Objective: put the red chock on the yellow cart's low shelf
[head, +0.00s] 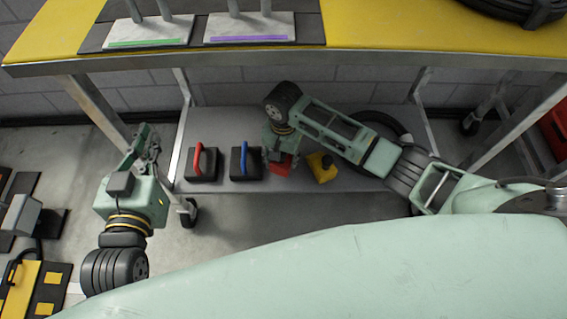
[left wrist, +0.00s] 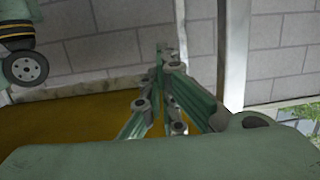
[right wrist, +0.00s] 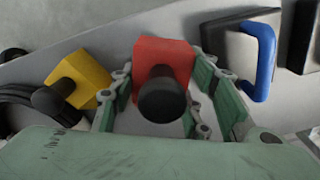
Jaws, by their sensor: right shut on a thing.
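The red chock (head: 283,166) is at the low shelf (head: 235,128) of the yellow-topped cart (head: 400,36). In the right wrist view the red chock (right wrist: 165,55), with its black knob, sits between the fingers of my right gripper (right wrist: 163,85). My right gripper (head: 279,157) is shut on it, over the shelf. I cannot tell whether its underside touches the shelf. My left gripper (head: 148,135) is shut and empty, left of the cart's shelf. Its fingertips also come together in the left wrist view (left wrist: 168,55).
A yellow chock (head: 321,168) lies right of the red one. Black blocks with a red handle (head: 197,160) and a blue handle (head: 245,160) stand to its left. A dark coiled thing (head: 385,122) lies behind my right arm. Cart legs (head: 90,104) frame the shelf.

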